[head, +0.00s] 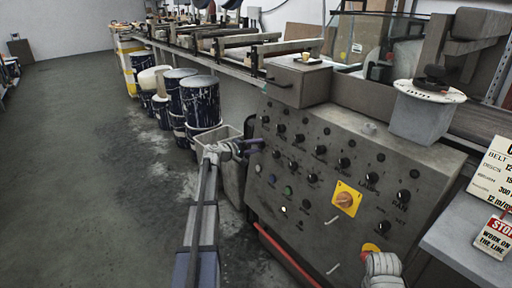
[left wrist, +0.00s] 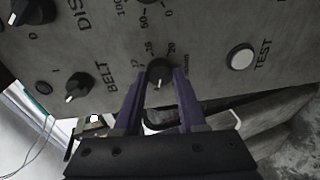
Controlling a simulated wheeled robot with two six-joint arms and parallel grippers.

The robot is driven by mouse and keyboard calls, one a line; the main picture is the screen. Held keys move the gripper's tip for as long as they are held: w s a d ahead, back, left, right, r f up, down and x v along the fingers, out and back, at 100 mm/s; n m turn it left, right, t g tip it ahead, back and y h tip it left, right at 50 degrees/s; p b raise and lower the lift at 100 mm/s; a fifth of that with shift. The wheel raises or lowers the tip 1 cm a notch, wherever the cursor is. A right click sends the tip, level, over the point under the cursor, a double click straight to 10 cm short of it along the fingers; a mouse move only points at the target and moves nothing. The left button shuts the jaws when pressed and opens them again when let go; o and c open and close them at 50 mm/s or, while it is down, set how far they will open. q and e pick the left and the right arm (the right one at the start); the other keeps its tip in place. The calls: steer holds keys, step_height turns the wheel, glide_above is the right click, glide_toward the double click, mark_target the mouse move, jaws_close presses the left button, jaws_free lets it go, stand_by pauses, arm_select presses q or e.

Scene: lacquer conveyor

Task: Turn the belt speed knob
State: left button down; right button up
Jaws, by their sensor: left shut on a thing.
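The belt speed knob (left wrist: 160,72) is small, black and round with a pale pointer mark. A printed scale in m/min runs around it, and the word BELT stands to its left in the left wrist view. My left gripper (left wrist: 155,90) has its two purple fingers on either side of this knob and is shut on it. In the head view my left gripper (head: 252,147) reaches the left edge of the grey control panel (head: 300,225). The knob is hidden there behind the gripper.
A black BELT switch (left wrist: 78,86) sits left of the knob, and a white TEST button (left wrist: 240,57) sits right of it. Paint drums (head: 200,100) stand beyond; the floor left is clear.

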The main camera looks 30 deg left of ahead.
arm_select(q)
steer(key=shift+c, duration=2.4)
jaws_free()
steer(key=shift+s, duration=0.1)
steer(key=p+v, duration=0.1)
steer(key=v, duration=0.6)
steer(key=shift+s+a+p, duration=0.15)
steer(key=shift+s+p, duration=0.15)
steer(key=shift+p, duration=0.1)
